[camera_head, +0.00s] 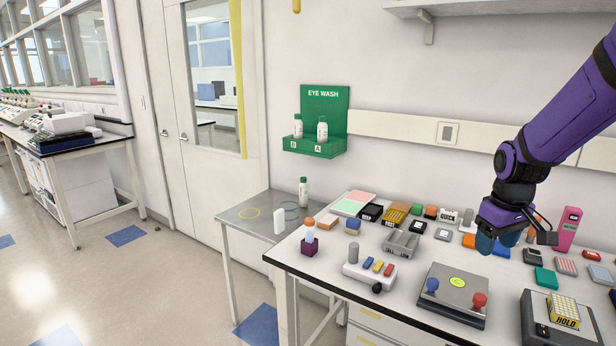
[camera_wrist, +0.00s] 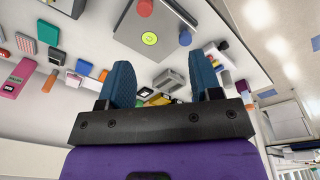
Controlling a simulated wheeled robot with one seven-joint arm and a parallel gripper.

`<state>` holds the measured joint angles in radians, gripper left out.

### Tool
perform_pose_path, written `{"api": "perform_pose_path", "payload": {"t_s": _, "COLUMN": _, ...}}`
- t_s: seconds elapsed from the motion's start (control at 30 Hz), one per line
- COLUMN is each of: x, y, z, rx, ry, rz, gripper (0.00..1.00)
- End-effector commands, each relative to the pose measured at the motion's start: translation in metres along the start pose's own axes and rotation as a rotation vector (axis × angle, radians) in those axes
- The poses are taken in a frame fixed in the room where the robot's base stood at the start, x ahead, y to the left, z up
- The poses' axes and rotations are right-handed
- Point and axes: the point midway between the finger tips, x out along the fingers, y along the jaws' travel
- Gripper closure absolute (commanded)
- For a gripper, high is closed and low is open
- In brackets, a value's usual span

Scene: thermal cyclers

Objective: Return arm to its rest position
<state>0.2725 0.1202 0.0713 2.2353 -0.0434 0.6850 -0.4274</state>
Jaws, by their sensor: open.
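My purple arm (camera_head: 560,120) reaches in from the upper right in the head view. My gripper (camera_head: 507,243) hangs above the back right part of the white bench. In the wrist view my gripper's (camera_wrist: 166,90) two blue fingers stand apart with nothing held between them. Behind the fingers the bench top and its small items show upside down. I see no contact between the gripper and the bench items, though the exact height above them is hard to tell.
The white bench (camera_head: 330,277) is crowded with several small blocks. A grey plate device (camera_head: 455,290) with blue and red knobs stands at its front, beside a dark device marked HOLD (camera_head: 562,311). A grey side table (camera_head: 240,214) and a green eye wash shelf (camera_head: 325,115) are left.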

Motion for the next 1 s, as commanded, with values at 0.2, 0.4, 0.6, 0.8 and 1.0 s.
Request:
{"api": "perform_pose_path", "payload": {"t_s": 0.2, "x": -0.062, "y": -0.035, "z": 0.028, "rx": 0.053, "ry": 0.077, "rz": 0.035, "gripper": 0.42}}
{"api": "perform_pose_path", "payload": {"t_s": 0.4, "x": -0.105, "y": -0.064, "z": 0.060, "rx": 0.107, "ry": 0.148, "rz": 0.050, "gripper": 0.42}}
{"api": "perform_pose_path", "payload": {"t_s": 0.6, "x": -0.138, "y": -0.093, "z": 0.099, "rx": 0.159, "ry": 0.222, "rz": 0.050, "gripper": 0.42}}
{"api": "perform_pose_path", "payload": {"t_s": 0.8, "x": -0.160, "y": -0.117, "z": 0.140, "rx": 0.211, "ry": 0.296, "rz": 0.036, "gripper": 0.42}}
{"api": "perform_pose_path", "payload": {"t_s": 1.0, "x": -0.170, "y": -0.134, "z": 0.172, "rx": 0.249, "ry": 0.351, "rz": 0.016, "gripper": 0.42}}
